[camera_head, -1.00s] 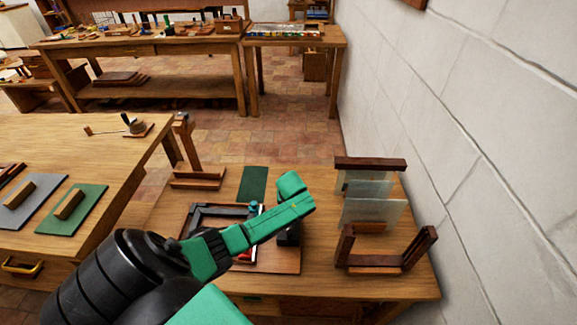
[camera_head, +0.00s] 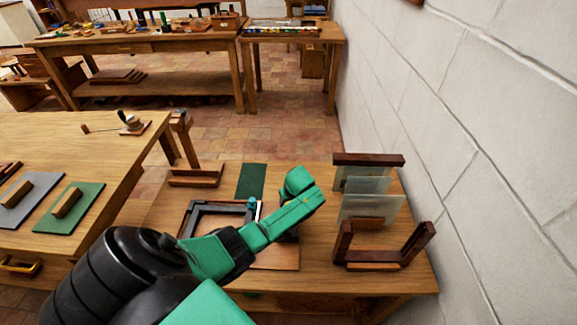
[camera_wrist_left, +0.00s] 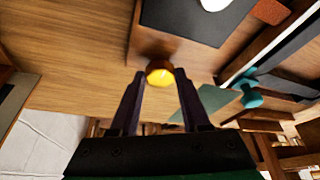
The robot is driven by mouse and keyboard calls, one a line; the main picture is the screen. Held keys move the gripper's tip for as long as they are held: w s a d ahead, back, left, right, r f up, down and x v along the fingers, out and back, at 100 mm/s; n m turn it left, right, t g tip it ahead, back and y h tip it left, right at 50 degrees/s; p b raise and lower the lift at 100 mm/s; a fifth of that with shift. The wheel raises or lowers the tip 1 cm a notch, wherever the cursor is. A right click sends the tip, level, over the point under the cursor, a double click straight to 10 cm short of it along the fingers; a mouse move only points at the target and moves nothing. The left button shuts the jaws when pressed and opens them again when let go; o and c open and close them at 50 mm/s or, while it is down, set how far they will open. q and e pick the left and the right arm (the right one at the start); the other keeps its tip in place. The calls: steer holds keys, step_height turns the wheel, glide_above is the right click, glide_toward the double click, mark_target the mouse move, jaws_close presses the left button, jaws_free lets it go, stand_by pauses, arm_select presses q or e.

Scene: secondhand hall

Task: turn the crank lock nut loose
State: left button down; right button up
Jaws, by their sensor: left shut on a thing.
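A yellow-orange nut (camera_wrist_left: 160,73) shows in the left wrist view at the edge of a wooden board (camera_wrist_left: 180,62). My left gripper (camera_wrist_left: 159,84) has one dark finger on each side of it and is shut on it. In the head view, my green left forearm reaches over the small work table, and its wrist covers the nut and most of the crank mechanism. The same board (camera_head: 285,258) and a dark frame (camera_head: 190,218) lie on the table beside the arm. My right gripper is not in view.
A teal knob (camera_wrist_left: 250,97) sits near the frame. A rack of glass panes (camera_head: 370,207) and a dark wooden cradle (camera_head: 345,245) stand to the right, by the white wall (camera_head: 480,130). A green mat (camera_head: 252,180) lies behind. Another bench (camera_head: 90,150) is at left.

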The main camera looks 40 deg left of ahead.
arm_select(q)
steer(key=shift+c, duration=1.9)
jaws_free()
steer(key=v, duration=1.4)
steer(key=shift+r+p, duration=0.3)
steer(key=shift+p, duration=0.15)
